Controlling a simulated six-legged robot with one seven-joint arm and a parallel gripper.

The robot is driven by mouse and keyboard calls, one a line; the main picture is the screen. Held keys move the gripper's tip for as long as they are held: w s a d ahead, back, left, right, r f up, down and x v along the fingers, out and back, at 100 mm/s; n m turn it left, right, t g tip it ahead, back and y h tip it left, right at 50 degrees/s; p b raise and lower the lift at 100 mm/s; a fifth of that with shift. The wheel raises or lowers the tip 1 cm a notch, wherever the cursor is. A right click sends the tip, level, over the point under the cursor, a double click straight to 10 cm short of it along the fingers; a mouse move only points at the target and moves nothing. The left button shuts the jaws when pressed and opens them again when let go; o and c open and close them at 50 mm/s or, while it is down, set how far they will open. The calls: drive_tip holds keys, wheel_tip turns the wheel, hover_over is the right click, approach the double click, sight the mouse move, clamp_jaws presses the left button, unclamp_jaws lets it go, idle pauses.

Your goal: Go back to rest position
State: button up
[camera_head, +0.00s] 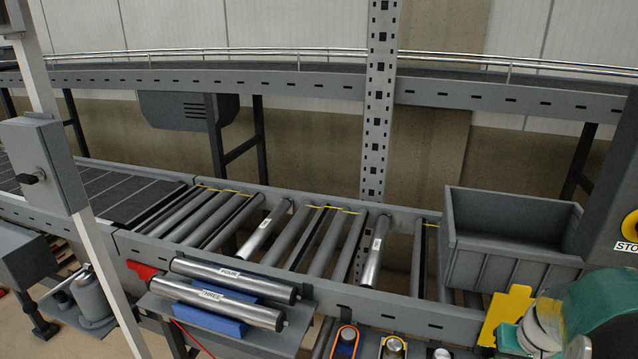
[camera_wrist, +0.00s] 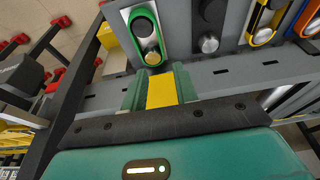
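My gripper is seen from the wrist as a teal-green body with two green jaw parts (camera_wrist: 160,88) and a yellow strip between them. The jaw parts point toward a grey rail carrying a green-ringed knob (camera_wrist: 148,35). In the head view, my green arm end is at the lower right, beside the right end of the conveyor, and its fingertips are not clear there.
The roller conveyor (camera_head: 150,250) crosses the middle. A grey bin (camera_head: 515,240) and a notched yellow piece (camera_head: 507,305) are near my arm. Rollers marked FOUR (camera_head: 233,279) and THREE (camera_head: 215,303) lie on a front shelf. A STOP box (camera_head: 615,200) stands at right.

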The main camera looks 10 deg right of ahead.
drive_tip(key=w+a+r+n, duration=0.2)
drive_tip(key=w+a+r, duration=0.25)
drive_tip(key=a, duration=0.45)
drive_tip(key=s+a+r+n+t+y, duration=0.1)
drive_tip(key=a+r, duration=0.3)
drive_tip(key=a, duration=0.7)
drive_tip(key=s+a+r+n+t, duration=0.1)
drive_tip(key=a+r, duration=0.4)
drive_tip(key=a, duration=0.6)
drive_tip(key=shift+s+n+t+y, duration=0.35)
drive_tip(key=shift+s+n, duration=0.55)
drive_tip(key=shift+s, duration=0.3)
